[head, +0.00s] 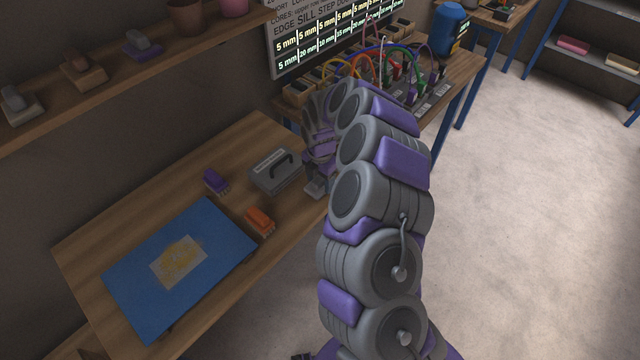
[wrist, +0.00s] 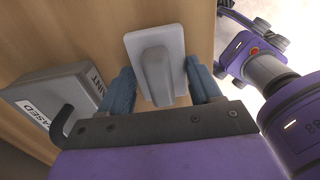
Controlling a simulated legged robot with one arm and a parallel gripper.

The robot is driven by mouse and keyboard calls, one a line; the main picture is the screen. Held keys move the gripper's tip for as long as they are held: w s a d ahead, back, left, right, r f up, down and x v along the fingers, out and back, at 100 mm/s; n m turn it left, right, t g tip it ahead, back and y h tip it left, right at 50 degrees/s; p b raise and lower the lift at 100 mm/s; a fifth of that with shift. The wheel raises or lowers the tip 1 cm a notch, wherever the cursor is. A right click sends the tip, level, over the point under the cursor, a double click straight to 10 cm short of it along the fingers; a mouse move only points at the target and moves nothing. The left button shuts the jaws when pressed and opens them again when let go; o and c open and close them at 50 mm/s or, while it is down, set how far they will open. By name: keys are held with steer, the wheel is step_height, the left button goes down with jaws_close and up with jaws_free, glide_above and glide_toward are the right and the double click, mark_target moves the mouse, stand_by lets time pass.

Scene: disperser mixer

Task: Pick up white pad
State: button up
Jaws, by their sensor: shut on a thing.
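The white pad (wrist: 134,46) is a pale flat plate with a raised grey grip on top. In the wrist view it lies between the two blue-grey fingers of my gripper (wrist: 162,80). My gripper is shut on the pad, with a finger at each side. In the head view my gripper (head: 318,184) is low over the right part of the wooden table, right of the grey box. I cannot tell whether the pad touches the table.
The grey box with a dark handle (head: 276,172) stands close left of my gripper. A purple block (head: 215,181), an orange block (head: 259,221) and a blue board (head: 222,239) are on the table. A wired bench (head: 450,75) stands behind.

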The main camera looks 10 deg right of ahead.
steer(key=shift+c, duration=1.3)
steer(key=shift+r, duration=0.5)
step_height(320, 180, up, 3)
steer(key=shift+f+p, duration=0.1)
steer(key=shift+p, duration=0.6)
steer(key=s+d+r+p, duration=0.1)
steer(key=s+p, duration=0.1)
steer(key=s, duration=1.4)
steer(key=shift+d, duration=0.35)
steer(key=shift+r, duration=0.1)
steer(key=o, duration=0.5)
steer(key=shift+w, duration=0.1)
steer(key=c, duration=0.4)
